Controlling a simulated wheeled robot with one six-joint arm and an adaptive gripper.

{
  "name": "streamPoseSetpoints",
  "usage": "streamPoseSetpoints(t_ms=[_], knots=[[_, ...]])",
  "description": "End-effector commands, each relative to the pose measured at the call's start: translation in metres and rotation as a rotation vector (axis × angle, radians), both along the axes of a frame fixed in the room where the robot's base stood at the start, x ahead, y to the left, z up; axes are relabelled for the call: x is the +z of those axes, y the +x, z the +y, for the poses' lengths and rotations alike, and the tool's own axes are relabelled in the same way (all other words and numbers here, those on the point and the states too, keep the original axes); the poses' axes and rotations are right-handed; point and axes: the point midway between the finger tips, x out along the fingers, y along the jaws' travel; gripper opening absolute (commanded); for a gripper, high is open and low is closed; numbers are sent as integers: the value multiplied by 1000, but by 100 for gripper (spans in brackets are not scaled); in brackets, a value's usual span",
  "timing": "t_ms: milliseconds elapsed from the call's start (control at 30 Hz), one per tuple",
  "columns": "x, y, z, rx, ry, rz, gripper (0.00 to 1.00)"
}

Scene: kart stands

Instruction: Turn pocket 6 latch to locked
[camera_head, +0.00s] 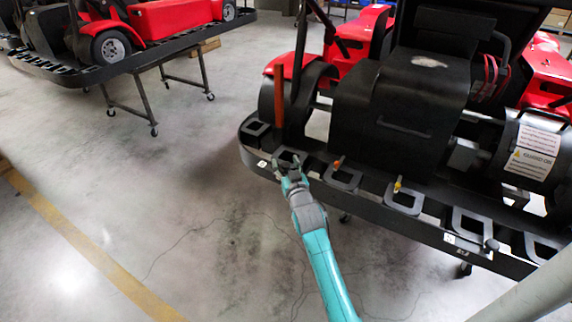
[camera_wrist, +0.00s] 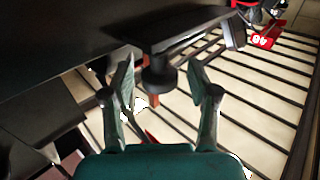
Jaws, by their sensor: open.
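My gripper (camera_head: 289,166) is at the near rim of the kart's black bumper (camera_head: 310,172), by one of its square pockets, in the head view. In the wrist view my gripper (camera_wrist: 162,72) is open, with one finger either side of a dark round knob (camera_wrist: 160,80) under a black flat bar (camera_wrist: 180,30). I cannot tell whether the fingers touch the knob. No pocket number is readable, so I cannot tell which latch is pocket 6's.
A tall orange-red stick (camera_head: 278,100) rises from the bumper beside my gripper. The kart's black seat (camera_head: 410,95) is behind. A second red kart (camera_head: 150,25) on a wheeled stand is at upper left. Clear concrete floor lies left and in front.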

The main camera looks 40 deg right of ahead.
Motion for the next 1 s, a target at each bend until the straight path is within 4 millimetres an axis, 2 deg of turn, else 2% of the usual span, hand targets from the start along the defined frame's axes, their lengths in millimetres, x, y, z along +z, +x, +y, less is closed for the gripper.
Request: streamPoseSetpoints(t_ms=[200, 433, 1000], knots=[[0, 0, 0, 0, 0, 0, 59], [0, 0, 0, 0, 0, 0, 2], [0, 1, 1, -50, -3, 1, 0]])
